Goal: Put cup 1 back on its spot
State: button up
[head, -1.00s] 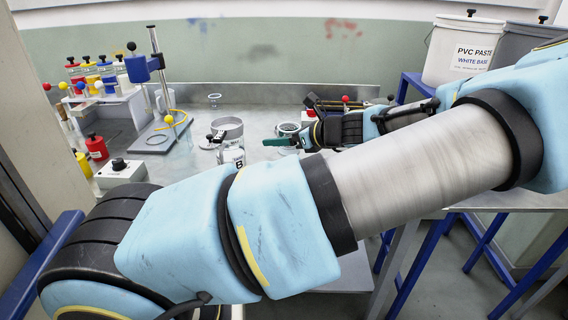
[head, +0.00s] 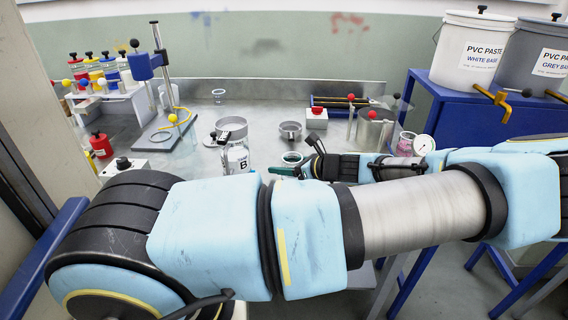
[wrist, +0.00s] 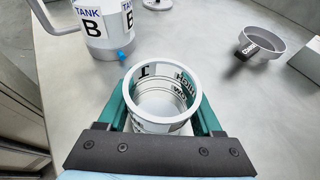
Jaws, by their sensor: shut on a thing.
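A clear cup with a white rim (wrist: 163,98) and dark printed lettering is between the green fingers of my gripper (wrist: 163,112) in the wrist view. The gripper is shut on it, one finger on each side, and the cup looks empty. Its number is not clearly readable. My arm hides much of the bench front. I cannot make out the cup's spot.
The jug labelled tank B (wrist: 105,25) stands just ahead-left of the cup. A shallow labelled dish (wrist: 262,42) is to the right. In the head view, a blue clamp stand (head: 150,65) is left; a red-button box (head: 316,118) and metal pot (head: 374,128) are right.

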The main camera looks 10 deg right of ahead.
jog(key=shift+f, duration=0.1)
jog(key=o, duration=1.5)
jog(key=shift+s+d+r, duration=0.2)
jog(key=shift+s+d, duration=0.05)
jog(key=b+v, duration=0.2)
jog(key=v, duration=0.9)
jog(key=shift+s+r+b, duration=0.1)
jog(key=shift+b, duration=0.3)
